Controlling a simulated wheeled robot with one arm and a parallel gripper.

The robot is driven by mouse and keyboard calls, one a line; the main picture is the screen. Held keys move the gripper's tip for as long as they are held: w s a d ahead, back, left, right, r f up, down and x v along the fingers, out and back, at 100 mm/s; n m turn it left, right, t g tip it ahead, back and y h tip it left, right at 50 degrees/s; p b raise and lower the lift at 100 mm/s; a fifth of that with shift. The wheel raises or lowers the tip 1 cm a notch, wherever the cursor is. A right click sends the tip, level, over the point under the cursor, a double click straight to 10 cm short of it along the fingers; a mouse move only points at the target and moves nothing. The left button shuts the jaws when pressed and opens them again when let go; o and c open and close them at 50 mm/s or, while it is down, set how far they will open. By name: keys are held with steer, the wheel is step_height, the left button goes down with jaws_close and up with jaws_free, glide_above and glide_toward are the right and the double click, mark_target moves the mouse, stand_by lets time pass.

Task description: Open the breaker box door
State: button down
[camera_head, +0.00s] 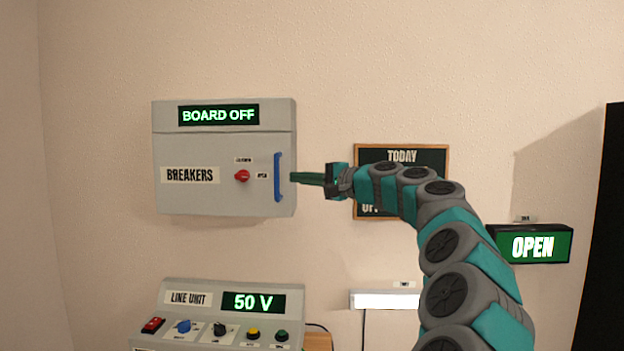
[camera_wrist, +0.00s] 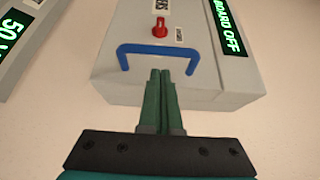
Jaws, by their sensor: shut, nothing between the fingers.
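The grey breaker box (camera_head: 225,199) hangs on the wall with its door closed, labelled BREAKERS and showing BOARD OFF on a display (camera_head: 218,115). A blue handle (camera_head: 278,177) stands upright near the door's right edge. A red knob (camera_head: 242,176) sits left of it. My gripper (camera_head: 293,177) is shut and empty, its green fingers pointing left at the handle from the right. In the wrist view the shut fingertips (camera_wrist: 160,74) lie close to the blue handle (camera_wrist: 158,49), between its two ends. I cannot tell whether they touch it.
A grey line unit (camera_head: 217,287) reading 50 V stands below the box, with several knobs and a red switch (camera_head: 153,325). A dark TODAY board (camera_head: 432,159) is behind my arm. A lit OPEN sign (camera_head: 532,246) is at right. The wall left of the box is clear.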

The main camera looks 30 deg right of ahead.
steer(key=shift+x, duration=1.85)
steer(key=shift+s, duration=0.1)
steer(key=shift+a, duration=0.15)
